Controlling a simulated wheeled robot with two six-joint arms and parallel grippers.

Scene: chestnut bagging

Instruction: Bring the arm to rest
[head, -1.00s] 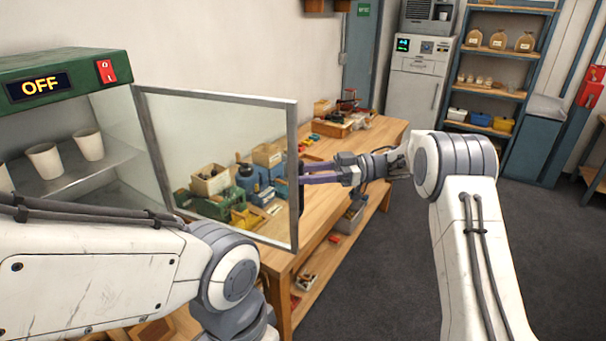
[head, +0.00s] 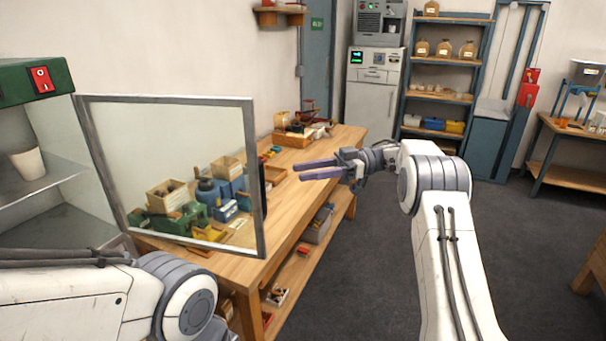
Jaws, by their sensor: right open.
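My right arm comes up from the lower right of the head view and bends left at a grey elbow. Its right gripper (head: 317,171) is open and empty, with purple fingers pointing left. It shows in front of the wooden bench, just right of the open glass door (head: 259,180), and looks apart from it. My left arm crosses the lower left; its gripper is out of view.
A green-topped cabinet (head: 12,86) with a white cup (head: 27,162) on its shelf stands at the left. The wooden bench (head: 338,141) holds crates and tools, some seen through the door glass. A shelf rack (head: 437,95) stands behind. Dark floor (head: 520,240) lies open at right.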

